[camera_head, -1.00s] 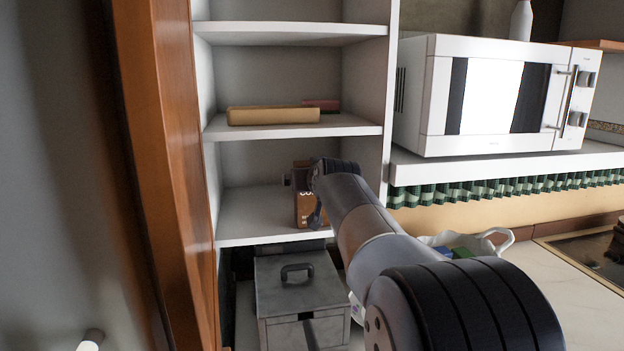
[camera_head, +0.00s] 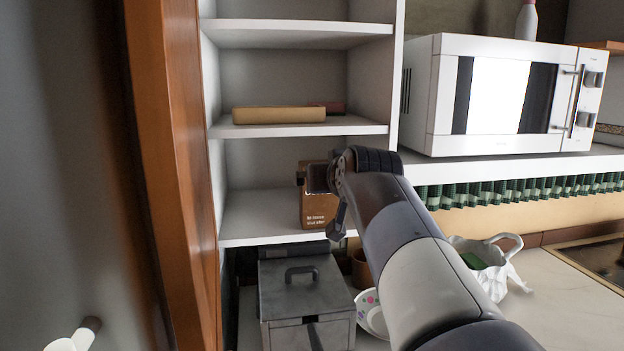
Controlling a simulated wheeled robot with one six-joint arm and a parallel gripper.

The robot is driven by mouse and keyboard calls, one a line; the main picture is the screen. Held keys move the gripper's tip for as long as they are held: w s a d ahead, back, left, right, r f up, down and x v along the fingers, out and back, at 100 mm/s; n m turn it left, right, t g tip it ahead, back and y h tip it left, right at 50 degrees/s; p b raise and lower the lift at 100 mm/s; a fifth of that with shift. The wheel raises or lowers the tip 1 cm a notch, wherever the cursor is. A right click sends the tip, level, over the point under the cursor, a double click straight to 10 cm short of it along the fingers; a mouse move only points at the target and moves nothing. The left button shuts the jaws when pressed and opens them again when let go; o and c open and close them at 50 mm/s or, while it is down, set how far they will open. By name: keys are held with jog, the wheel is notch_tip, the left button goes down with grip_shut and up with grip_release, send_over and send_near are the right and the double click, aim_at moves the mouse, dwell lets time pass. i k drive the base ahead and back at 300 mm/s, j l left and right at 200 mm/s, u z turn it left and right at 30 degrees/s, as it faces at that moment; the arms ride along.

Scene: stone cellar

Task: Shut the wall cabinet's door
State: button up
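The wall cabinet (camera_head: 300,130) has white shelves and its inside is open to view. A tall orange-brown wooden panel (camera_head: 170,150) stands along its left side, beside a broad grey surface (camera_head: 60,170). I cannot tell for sure which of these is the cabinet's door. A pale, brown-based knob-like piece (camera_head: 80,335) shows at the lower left. My gripper (camera_head: 335,205) is in front of the lower shelf, apart from the wooden panel and to its right. Its fingers are small, dark and partly hidden, so its opening is unclear.
A brown printed box (camera_head: 318,210) stands behind my gripper; a yellow item (camera_head: 278,115) lies one shelf up. Below are a grey lidded box (camera_head: 305,300) and a floral plate (camera_head: 372,315).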

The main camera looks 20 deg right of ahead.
aim_at(164, 36)
jog(key=k+j, duration=0.15)
jog(key=k, duration=0.35)
jog(key=k+j, duration=0.2)
jog(key=k, duration=0.3)
